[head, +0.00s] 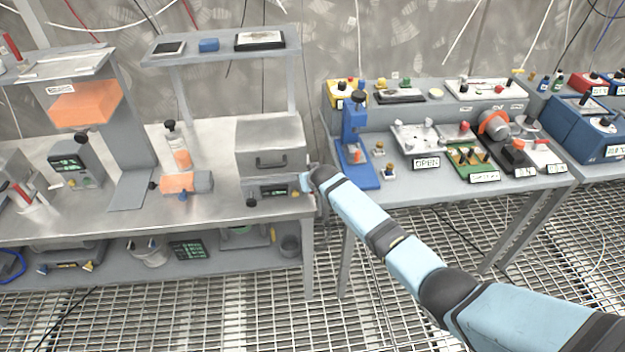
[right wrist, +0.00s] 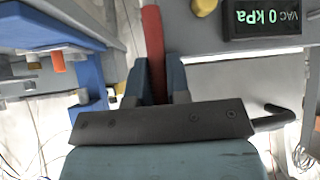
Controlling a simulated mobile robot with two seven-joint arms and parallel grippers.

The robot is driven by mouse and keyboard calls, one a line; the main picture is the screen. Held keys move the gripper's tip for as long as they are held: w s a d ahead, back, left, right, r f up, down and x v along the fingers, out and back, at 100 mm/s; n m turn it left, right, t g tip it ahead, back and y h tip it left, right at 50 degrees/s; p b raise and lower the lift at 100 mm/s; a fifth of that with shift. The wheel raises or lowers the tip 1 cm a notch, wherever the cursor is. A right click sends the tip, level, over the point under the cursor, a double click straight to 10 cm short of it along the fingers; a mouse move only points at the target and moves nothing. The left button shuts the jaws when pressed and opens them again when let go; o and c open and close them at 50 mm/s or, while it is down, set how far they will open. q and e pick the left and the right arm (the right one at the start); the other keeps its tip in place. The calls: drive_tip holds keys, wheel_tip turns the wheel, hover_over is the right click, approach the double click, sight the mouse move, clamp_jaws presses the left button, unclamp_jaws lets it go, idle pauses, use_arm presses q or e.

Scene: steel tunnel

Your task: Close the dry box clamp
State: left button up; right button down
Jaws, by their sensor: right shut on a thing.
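The dry box (head: 270,135) is a grey metal box with a front handle, at the right end of the left bench in the head view. A unit with a dark display (head: 274,190) sits below it; in the right wrist view the display (right wrist: 268,17) reads VAC 0 kPa. My right gripper (head: 307,181) is at the box's right front corner. In the right wrist view my right gripper (right wrist: 158,72) is shut on a red bar (right wrist: 153,40), seemingly the clamp lever. My left gripper is not in view.
A blue press (head: 357,145) stands on the neighbouring bench, just right of my right gripper; a narrow gap separates the benches. The grated floor (head: 250,300) in front is mostly clear.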

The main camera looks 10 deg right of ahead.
drive_tip(key=c, duration=1.1)
unclamp_jaws()
drive_tip(key=v, duration=1.3)
drive_tip(key=shift+s+r+p, duration=0.25)
drive_tip(key=shift+s+p, duration=0.05)
